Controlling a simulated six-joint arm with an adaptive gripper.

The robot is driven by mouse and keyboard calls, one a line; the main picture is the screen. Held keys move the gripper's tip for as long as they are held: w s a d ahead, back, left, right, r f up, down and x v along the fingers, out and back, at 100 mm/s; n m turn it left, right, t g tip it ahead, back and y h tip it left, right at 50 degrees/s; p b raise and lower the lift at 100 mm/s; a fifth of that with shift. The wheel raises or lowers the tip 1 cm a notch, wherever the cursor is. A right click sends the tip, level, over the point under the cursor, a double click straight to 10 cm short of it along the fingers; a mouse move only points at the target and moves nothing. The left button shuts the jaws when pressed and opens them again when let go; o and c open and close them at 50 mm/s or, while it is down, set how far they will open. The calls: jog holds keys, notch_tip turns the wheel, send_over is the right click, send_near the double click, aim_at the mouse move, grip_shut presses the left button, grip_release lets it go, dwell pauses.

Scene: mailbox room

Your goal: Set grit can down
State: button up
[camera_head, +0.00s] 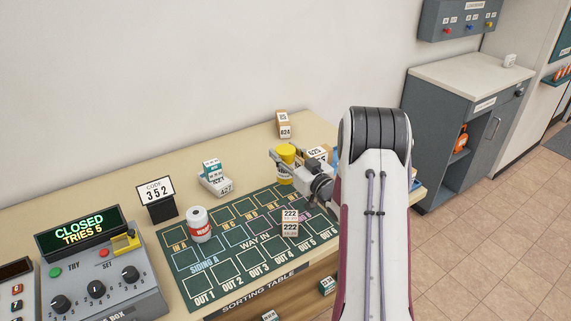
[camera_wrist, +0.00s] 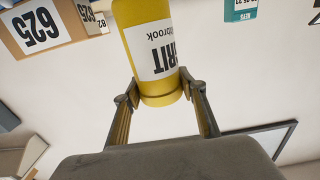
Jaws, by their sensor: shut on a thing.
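The grit can is yellow with a white label. In the head view the can (camera_head: 287,151) is upright at the back right of the sorting table (camera_head: 110,205), partly covered by my gripper (camera_head: 284,167). In the wrist view the can (camera_wrist: 148,30) fills the upper middle, its label reading upside down. There my gripper (camera_wrist: 161,92) has one finger on each side of the can's end and is shut on it. Whether the can's base touches the table or hangs just above it, I cannot tell.
A red-and-white can (camera_head: 199,225) stands on the green mat (camera_head: 228,265). Boxes marked 222 (camera_head: 290,229) stand on the mat's right part. Box 625 (camera_head: 317,153) is close behind the grit can. Box 427 (camera_head: 215,184) and box 624 (camera_head: 283,124) stand further back.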

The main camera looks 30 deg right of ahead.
dwell(0.4)
jog(key=shift+f, duration=1.85)
jog(key=shift+f, duration=0.15)
jog(key=o, duration=1.5)
jog(key=s, duration=1.2)
jog(key=shift+w+r, duration=0.1)
jog(key=shift+r, duration=0.1)
